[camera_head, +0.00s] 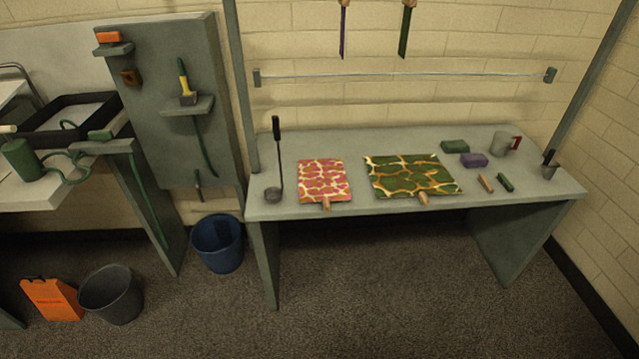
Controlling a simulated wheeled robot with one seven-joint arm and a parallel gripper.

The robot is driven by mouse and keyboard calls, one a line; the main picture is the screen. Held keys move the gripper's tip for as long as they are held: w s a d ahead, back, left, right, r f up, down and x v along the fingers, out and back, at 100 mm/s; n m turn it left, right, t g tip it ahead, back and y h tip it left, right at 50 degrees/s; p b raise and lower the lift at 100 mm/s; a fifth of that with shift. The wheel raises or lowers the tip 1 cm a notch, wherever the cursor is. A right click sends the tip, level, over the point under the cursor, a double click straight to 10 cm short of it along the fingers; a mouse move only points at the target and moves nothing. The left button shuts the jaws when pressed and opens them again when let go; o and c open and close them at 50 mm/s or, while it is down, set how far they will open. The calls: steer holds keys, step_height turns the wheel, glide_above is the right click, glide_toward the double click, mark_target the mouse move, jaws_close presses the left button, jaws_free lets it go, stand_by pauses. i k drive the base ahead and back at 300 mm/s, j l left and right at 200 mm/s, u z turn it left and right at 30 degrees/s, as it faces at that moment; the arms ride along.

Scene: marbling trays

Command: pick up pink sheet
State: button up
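The pink sheet (324,181) has a pink and cream marbled pattern. It lies flat on the grey table (400,143), left of the middle, with a small tan piece (326,206) at its front edge. My gripper is not in this view, so its state and place do not show.
A green and gold marbled sheet (410,174) lies to the right of the pink one. A black-handled ladle (277,160) stands close on the left. A blue bucket (218,243) stands on the floor.

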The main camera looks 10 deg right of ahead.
mark_target(325, 181)
steer(key=i+j+z, duration=0.1)
steer(key=i+j, duration=0.15)
steer(key=i, duration=0.2)
steer(key=i+j+z, duration=0.1)
steer(key=i+j, duration=0.15)
steer(key=i, duration=0.15)
steer(key=i+j+z, duration=0.1)
steer(key=i+j, duration=0.2)
steer(key=i, duration=0.15)
